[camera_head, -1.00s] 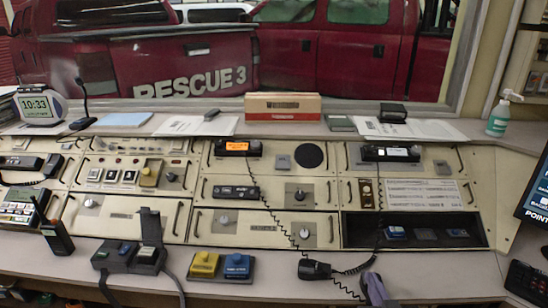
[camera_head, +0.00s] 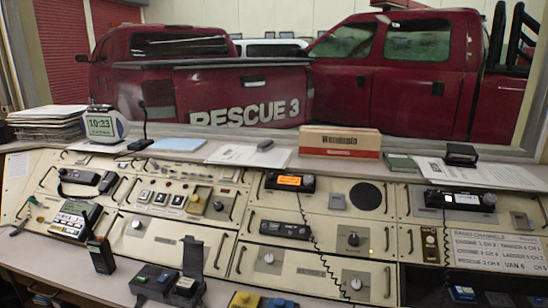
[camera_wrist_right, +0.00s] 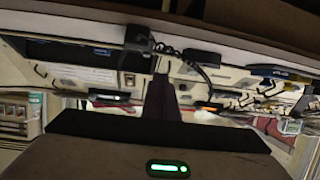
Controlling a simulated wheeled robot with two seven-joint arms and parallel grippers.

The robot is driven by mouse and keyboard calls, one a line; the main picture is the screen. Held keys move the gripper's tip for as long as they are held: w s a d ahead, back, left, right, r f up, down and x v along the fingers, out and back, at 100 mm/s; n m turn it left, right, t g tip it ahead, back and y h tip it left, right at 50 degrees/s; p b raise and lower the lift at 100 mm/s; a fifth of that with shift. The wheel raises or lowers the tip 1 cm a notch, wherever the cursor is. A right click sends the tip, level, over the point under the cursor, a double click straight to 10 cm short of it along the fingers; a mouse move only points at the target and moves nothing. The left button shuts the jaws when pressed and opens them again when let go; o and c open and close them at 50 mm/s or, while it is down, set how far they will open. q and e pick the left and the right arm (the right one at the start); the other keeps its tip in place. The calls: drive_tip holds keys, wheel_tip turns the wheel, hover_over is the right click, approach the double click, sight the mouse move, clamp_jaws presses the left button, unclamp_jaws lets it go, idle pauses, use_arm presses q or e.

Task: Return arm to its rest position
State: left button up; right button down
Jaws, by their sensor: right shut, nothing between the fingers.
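My right gripper (camera_wrist_right: 160,88) shows in the right wrist view. Its narrow dark fingers are together at the picture's middle, with nothing seen between them. The wide dark gripper body fills the bottom of that view and carries a small green light. The fingers point toward the console (camera_wrist_right: 210,75), which appears upside down and beyond them. A dark hand microphone (camera_wrist_right: 139,38) with a coiled cord shows near the fingertips; I cannot tell the gap. Neither gripper shows in the head view, and my left gripper is not seen at all.
In the head view the beige console (camera_head: 160,232) spans the desk, with radios (camera_head: 290,182), a handheld radio (camera_head: 101,254) and a black box with a raised lid (camera_head: 155,283) in front. A clock (camera_head: 105,124) and a cardboard box (camera_head: 340,141) stand on the ledge behind.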

drive_tip(key=s+a+f+n+g+y+p, duration=0.2)
drive_tip(key=s+a+f+n+g+y, duration=0.1)
drive_tip(key=s+a+f, duration=1)
wheel_tip(320, 180, down, 4)
drive_tip(key=shift+s+f+n+g+y, duration=0.1)
drive_tip(key=shift+s+n+g+y, duration=0.3)
drive_tip(key=shift+s+g+y, duration=0.6)
drive_tip(key=shift+s, duration=0.1)
idle(1.4)
